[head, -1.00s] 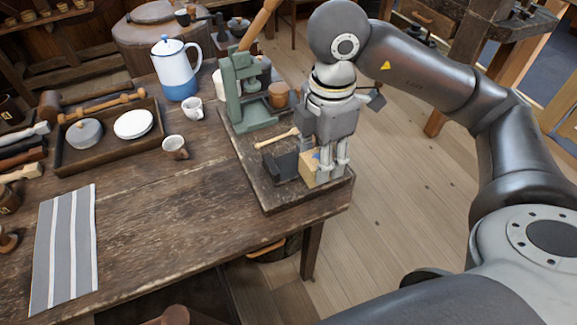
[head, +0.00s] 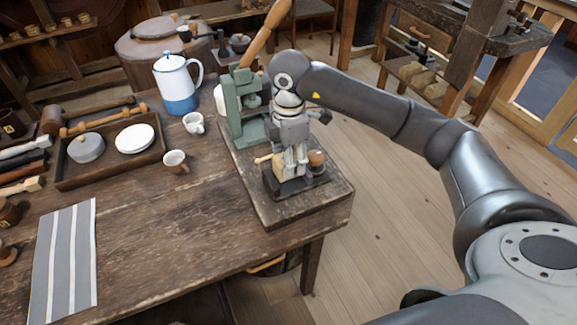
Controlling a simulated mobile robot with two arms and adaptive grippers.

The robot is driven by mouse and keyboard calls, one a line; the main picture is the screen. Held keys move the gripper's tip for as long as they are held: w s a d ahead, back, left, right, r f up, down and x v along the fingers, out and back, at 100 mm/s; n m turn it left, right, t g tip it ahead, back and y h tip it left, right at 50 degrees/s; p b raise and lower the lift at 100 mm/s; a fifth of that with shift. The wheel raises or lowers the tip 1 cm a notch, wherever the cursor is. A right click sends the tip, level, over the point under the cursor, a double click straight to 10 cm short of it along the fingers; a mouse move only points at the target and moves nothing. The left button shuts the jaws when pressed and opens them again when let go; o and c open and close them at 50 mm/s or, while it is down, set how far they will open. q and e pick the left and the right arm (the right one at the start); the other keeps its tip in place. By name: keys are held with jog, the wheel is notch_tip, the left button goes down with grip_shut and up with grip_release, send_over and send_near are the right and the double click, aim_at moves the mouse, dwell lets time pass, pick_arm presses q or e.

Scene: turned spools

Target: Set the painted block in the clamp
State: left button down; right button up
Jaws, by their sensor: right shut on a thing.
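My right gripper (head: 291,173) points down at the dark clamp (head: 314,186) on the wooden board. It is shut on the painted block, a pale wooden block (head: 279,166) that shows only in part beside the fingers. The block is at the clamp, behind its dark front jaw (head: 270,183). The fingers hide much of the block and clamp, so I cannot tell whether the block rests on the clamp's bed. The clamp's pale handle (head: 263,160) sticks out to the left. My left gripper is not in view.
A green press (head: 246,108) with a long wooden lever stands just behind the clamp. A brown round piece (head: 317,158) is close right of the gripper. Cups (head: 176,161), a blue-white pot (head: 178,85) and a tray (head: 112,172) are to the left. The table's front middle is clear.

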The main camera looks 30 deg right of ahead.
jog(key=shift+w+f, duration=0.2)
jog(key=shift+f, duration=1.5)
jog(key=shift+f, duration=0.15)
jog(key=o, duration=1.1)
jog(key=shift+o, duration=0.2)
notch_tip(320, 180, up, 12)
jog(key=shift+r, duration=0.2)
